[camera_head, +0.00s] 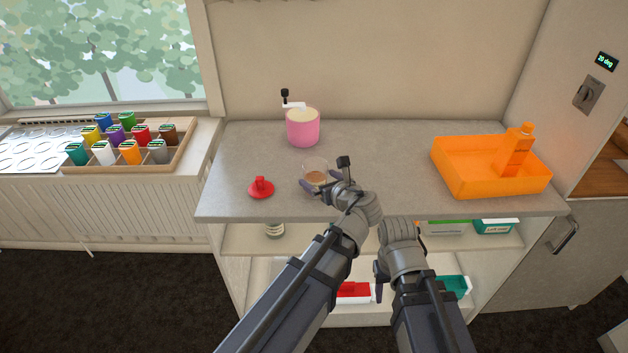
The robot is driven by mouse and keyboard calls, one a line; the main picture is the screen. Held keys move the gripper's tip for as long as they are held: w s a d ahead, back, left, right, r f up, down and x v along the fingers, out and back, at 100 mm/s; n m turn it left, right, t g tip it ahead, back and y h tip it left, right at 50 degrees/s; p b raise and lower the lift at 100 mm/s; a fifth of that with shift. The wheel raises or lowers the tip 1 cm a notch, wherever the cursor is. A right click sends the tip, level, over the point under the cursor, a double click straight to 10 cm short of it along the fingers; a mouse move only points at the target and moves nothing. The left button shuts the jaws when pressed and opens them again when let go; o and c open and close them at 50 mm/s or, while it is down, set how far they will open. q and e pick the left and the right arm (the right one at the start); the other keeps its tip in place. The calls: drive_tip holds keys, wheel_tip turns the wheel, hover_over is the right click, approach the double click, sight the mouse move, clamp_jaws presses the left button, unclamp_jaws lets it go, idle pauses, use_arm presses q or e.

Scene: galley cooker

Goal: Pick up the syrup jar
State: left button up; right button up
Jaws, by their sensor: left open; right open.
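A clear glass jar (314,163) with brown contents, which I take to be the syrup jar, stands upright on the grey counter. A red lid with a knob (261,188) lies on the counter to its left. My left gripper (320,184) is open at the near side of the jar, with its fingers close to the jar's lower part. The gripper hides part of the jar, and I cannot tell whether they touch. My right gripper (380,278) is open and empty, low in front of the counter's front edge.
A pink container with a crank (302,129) stands behind the jar. An orange tray (462,181) holding an orange bottle (515,150) is at right. A rack of coloured pots (183,157) is by the window. Stocked shelves lie below the counter.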

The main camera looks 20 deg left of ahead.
use_arm(q)
drive_tip(key=shift+x, duration=1.15)
drive_tip(key=shift+d+f+b+x, duration=0.1)
drive_tip(key=shift+b+x, duration=0.6)
drive_tip(key=shift+x, duration=0.6)
drive_tip(key=shift+d+f+b+x, duration=0.15)
drive_tip(key=shift+b+x, duration=0.5)
drive_tip(key=shift+x, duration=0.65)
drive_tip(key=shift+r, duration=0.1)
drive_tip(key=shift+c, duration=0.2)
drive_tip(key=c, duration=1.5)
drive_tip(key=shift+r, duration=0.1)
wheel_tip(320, 180, up, 10)
drive_tip(key=p, duration=1)
